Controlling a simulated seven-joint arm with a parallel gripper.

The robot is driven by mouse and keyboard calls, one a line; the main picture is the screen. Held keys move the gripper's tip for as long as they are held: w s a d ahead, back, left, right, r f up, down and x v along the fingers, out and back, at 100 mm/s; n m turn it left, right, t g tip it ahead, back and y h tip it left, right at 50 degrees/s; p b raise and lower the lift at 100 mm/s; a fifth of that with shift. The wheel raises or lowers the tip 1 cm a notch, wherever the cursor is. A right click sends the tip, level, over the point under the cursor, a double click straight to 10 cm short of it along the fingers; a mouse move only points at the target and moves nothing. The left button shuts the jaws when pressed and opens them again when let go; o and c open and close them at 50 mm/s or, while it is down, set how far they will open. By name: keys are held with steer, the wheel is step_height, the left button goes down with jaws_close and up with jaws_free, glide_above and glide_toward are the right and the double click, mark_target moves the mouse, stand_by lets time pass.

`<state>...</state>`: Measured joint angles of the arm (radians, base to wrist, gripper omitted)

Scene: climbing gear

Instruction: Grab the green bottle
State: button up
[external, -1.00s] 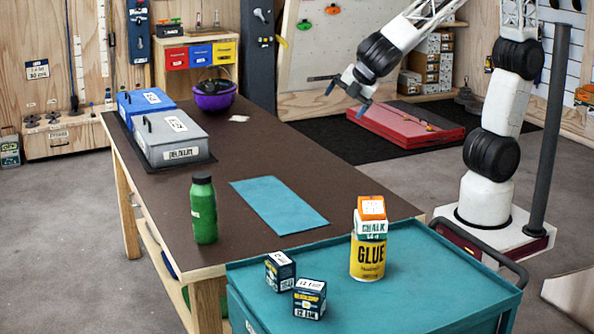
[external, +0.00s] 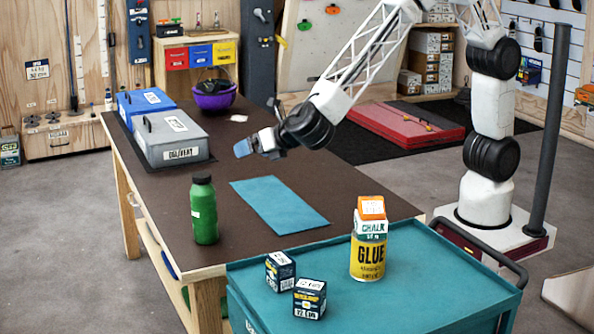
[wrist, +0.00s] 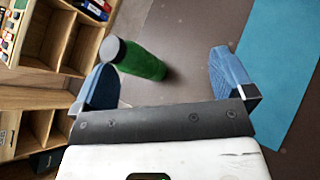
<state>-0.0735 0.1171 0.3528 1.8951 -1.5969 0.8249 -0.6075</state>
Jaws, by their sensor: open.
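The green bottle (external: 204,212) with a black cap stands upright on the brown table (external: 330,185), near its front left corner. In the wrist view the bottle (wrist: 142,63) shows ahead of my gripper, nearer the left finger, with its cap towards the left. My gripper (external: 257,143) is in the air over the table, up and to the right of the bottle. In the wrist view my gripper (wrist: 165,85) has its two blue fingers wide apart, with nothing held. The bottle is apart from the fingers in the external view.
A blue mat (external: 278,205) lies right of the bottle. A grey box (external: 172,139), a blue box (external: 146,103) and a purple bowl (external: 214,99) stand farther back.

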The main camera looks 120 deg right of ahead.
mark_target(212, 188)
steer(key=w+a+f+n+t, duration=0.1)
steer(key=w+f+n, duration=0.1)
steer(key=w, duration=0.1)
steer(key=w+a+f+n, duration=0.1)
steer(key=w+f, duration=0.1)
steer(key=w, duration=0.1)
steer(key=w+a+f+n+t, duration=0.1)
steer(key=w+f+n, duration=0.1)
steer(key=w+f, duration=0.1)
steer(key=shift+n+t+y, duration=0.3)
steer(key=shift+x, duration=1.3)
steer(key=shift+d+f, duration=0.1)
steer(key=shift+d, duration=0.05)
steer(key=shift+x, duration=2.5)
steer(key=c, duration=1.5)
